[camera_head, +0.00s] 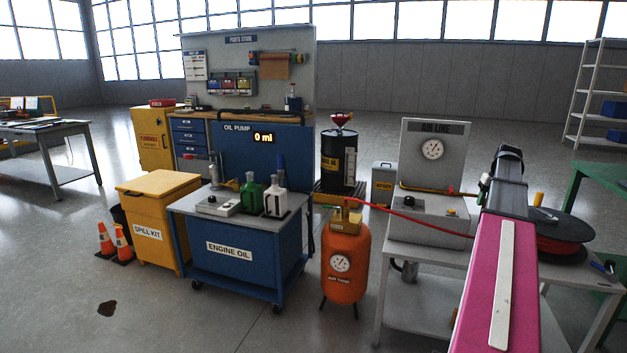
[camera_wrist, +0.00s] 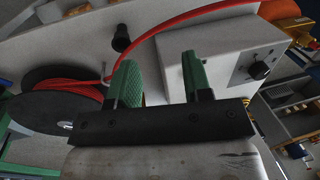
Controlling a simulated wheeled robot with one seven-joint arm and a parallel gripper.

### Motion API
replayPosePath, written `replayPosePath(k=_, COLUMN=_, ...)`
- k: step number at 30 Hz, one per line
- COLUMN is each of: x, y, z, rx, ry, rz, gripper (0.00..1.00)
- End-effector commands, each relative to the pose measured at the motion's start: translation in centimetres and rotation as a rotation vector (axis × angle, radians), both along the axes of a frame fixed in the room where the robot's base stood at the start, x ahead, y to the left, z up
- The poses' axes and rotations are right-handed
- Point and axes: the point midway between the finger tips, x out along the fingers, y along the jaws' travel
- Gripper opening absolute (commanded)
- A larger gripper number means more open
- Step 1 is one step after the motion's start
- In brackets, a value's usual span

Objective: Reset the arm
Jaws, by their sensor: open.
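My gripper (camera_wrist: 160,72) shows in the wrist view with its two green fingers apart and nothing between them. It hangs above the pale top of the air line bench, beside a grey control box (camera_wrist: 222,62) with a black knob. In the head view my pink arm reaches forward over the right side of the bench (camera_head: 386,262). The arm hides part of the bench, and the gripper is mostly hidden beyond the arm's far end.
The air line panel (camera_head: 433,152) with a gauge stands left of my arm. A hose reel (camera_head: 556,236) lies to its right. A red hose (camera_head: 400,216) runs to the orange air tank (camera_head: 344,264). The blue engine oil cart (camera_head: 228,252) stands further left. Open floor lies front left.

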Motion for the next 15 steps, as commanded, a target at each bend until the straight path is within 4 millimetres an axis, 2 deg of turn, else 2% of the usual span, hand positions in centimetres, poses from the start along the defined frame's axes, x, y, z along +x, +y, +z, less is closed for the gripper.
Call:
replayPosePath(k=8, x=-0.1, y=6.4, z=-5.2, rx=-0.018, ry=0.011, rz=0.031, gripper=0.45)
replayPosePath(k=11, x=-0.4, y=9.8, z=-7.7, rx=-0.028, ry=0.017, rz=0.046, gripper=0.45)
replayPosePath(k=15, x=-1.6, y=16.2, z=-12.5, rx=-0.050, ry=0.027, rz=0.080, gripper=0.45)
